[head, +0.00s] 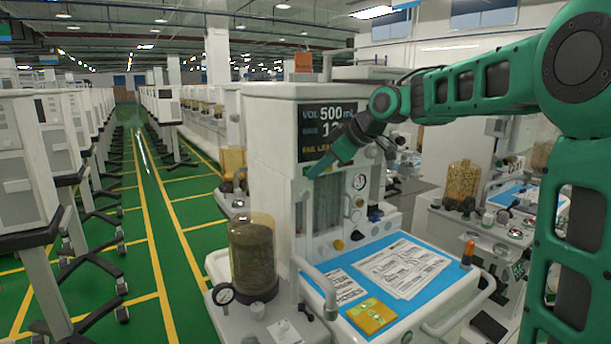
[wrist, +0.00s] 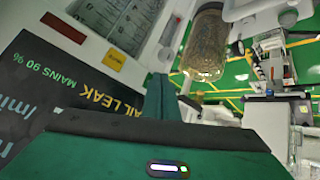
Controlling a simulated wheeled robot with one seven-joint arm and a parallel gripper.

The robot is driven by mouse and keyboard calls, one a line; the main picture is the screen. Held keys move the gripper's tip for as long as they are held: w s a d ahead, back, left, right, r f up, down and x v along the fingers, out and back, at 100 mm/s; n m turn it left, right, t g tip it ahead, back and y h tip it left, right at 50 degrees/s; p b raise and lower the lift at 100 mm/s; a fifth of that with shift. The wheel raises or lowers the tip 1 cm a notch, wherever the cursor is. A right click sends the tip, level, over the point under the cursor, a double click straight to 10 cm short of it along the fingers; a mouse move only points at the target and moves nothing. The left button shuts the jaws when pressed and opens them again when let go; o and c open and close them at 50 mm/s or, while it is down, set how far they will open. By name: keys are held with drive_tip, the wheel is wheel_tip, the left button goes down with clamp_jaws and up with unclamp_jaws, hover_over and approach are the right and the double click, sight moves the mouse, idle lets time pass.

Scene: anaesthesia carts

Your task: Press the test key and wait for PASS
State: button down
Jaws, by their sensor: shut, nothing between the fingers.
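The anaesthesia machine's dark screen (head: 327,128) reads "VOL 500", a rate line partly covered by my arm, and "FAIL LEAK" in yellow at the bottom. In the wrist view the screen (wrist: 50,95) shows rotated, with "LEAK" and "MAINS 90 %" legible. My gripper (head: 311,173) is shut and empty, its tip just below the screen's lower edge at the machine's front. In the wrist view its green fingers (wrist: 160,88) point at the pale panel. A dark red rectangle (wrist: 63,27) and a small orange-yellow square (wrist: 114,60) sit on that panel. I cannot tell which part is the test key.
A brown-filled canister (head: 252,255) stands at the machine's left. Below my gripper, the blue worktop (head: 405,300) carries papers (head: 402,266) and a yellow block (head: 372,315). Another machine stands right; a green aisle is open left.

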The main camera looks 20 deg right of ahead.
drive_tip(key=shift+w+a, duration=0.1)
drive_tip(key=shift+w, duration=0.1)
idle(0.3)
drive_tip(key=shift+s, duration=0.1)
drive_tip(key=shift+s+d, duration=0.3)
drive_tip(key=shift+s, duration=0.4)
drive_tip(key=s, duration=0.1)
drive_tip(key=s+d, duration=0.1)
drive_tip(key=s, duration=0.2)
drive_tip(key=shift+s+d, duration=0.25)
drive_tip(key=shift+s, duration=0.15)
idle(0.7)
